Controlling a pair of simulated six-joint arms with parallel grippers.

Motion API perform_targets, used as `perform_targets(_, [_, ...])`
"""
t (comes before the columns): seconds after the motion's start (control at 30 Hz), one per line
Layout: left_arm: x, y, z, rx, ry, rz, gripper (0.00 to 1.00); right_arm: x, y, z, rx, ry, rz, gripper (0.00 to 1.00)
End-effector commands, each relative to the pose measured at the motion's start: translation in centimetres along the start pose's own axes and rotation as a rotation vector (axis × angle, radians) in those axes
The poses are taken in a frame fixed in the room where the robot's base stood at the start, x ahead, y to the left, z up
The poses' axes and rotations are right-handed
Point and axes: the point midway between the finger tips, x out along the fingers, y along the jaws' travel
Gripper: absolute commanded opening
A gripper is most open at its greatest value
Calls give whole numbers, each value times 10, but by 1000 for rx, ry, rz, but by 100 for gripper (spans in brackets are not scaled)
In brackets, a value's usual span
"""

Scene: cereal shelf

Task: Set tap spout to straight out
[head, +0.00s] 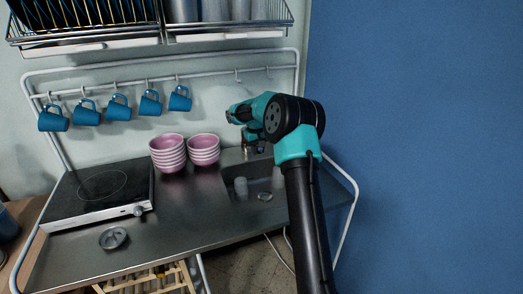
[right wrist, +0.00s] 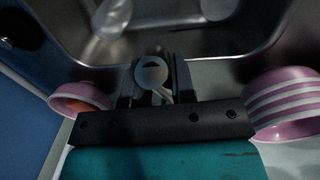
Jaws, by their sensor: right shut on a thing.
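The tap is mostly hidden behind my right arm in the head view, at the back edge of the sink (head: 236,172). My right gripper (head: 254,146) points down there, below the teal wrist. In the right wrist view, the grey rounded tap spout (right wrist: 151,75) sits between the two dark fingers of my right gripper (right wrist: 153,66), which is shut on it. The sink basin (right wrist: 205,38) lies beyond the fingertips. The spout's exact direction is hard to tell. My left gripper is not in view.
Two stacks of pink bowls (head: 168,154) (head: 203,150) stand on the counter left of the sink. Blue mugs (head: 119,108) hang from a rail behind. A hob (head: 100,190) is at the left. A blue wall (head: 420,120) is at the right.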

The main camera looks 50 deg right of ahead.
Motion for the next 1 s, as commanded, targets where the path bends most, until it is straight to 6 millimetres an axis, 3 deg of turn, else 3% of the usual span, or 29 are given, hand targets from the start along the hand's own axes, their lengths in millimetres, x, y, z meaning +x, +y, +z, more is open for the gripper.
perform_targets(0.03, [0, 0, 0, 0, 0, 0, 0, 0, 0, 0, 1, 1, 1, 0])
perform_targets(0.07, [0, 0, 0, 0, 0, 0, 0, 0, 0, 0, 1, 1, 1, 24])
perform_targets(0.3, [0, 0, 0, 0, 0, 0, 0, 0, 0, 0, 1, 0, 0, 47])
perform_targets(0.67, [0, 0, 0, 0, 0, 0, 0, -4, 0, 0, 1, 0, 0, 48])
perform_targets(0.87, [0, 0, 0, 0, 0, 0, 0, -26, 0, 0, 1, 2, -1, 48])
perform_targets(1.0, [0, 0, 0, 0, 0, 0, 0, -50, 0, 0, 2, 3, -1, 48])
